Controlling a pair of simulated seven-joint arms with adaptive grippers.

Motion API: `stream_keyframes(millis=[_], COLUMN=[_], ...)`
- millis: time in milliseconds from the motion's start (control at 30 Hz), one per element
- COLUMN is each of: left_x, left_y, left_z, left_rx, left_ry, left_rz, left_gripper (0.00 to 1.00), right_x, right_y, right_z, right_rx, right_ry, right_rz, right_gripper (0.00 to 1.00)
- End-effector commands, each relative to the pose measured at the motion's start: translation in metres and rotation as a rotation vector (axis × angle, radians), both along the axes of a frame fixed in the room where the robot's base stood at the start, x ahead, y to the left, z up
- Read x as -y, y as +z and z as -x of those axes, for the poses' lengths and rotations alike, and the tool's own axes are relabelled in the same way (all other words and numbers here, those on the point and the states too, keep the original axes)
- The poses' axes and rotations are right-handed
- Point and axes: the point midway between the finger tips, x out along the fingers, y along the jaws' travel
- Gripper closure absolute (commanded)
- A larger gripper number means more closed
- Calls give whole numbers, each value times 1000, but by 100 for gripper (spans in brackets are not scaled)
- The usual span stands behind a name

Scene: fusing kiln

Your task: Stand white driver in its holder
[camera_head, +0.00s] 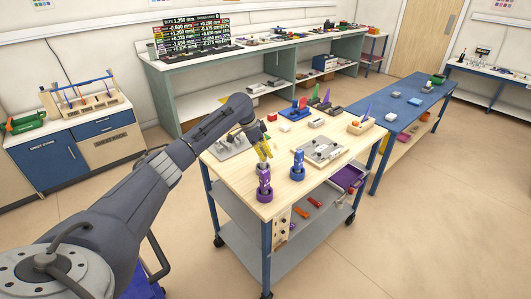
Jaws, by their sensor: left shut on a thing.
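My left gripper (263,154) is over the near left part of the light wooden cart top (238,178), pointing down. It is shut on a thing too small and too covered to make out. I cannot tell whether that is the white driver. I cannot tell which is the holder. No white driver can be made out clearly. My right gripper is out of view.
A grey plate with small parts (321,150) lies right of the upright pieces. A wooden box (360,126) and coloured racks (297,110) stand farther back. An open purple drawer (347,177) juts from the cart's right side. A blue table (405,106) stands to the right.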

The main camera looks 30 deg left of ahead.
Motion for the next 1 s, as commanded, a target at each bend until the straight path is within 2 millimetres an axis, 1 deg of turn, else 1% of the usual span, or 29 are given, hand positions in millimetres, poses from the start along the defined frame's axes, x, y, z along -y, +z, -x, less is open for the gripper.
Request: stream_keyframes(millis=[633, 667, 700, 867, 1000], left_x=[0, 0, 0, 0, 0], left_y=[-14, -14, -14, -14, -13], left_z=[0, 0, 0, 0, 0], left_rx=[-1, 1, 1, 1, 1], left_ry=[0, 0, 0, 0, 0], left_rz=[-1, -1, -1, -1, -1], left_gripper=[100, 79, 75, 56, 55], right_x=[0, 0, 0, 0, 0], right_y=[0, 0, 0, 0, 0], right_z=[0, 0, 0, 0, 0], right_rx=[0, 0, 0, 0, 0], right_ry=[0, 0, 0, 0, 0], right_rz=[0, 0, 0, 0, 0], right_gripper=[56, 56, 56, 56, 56])
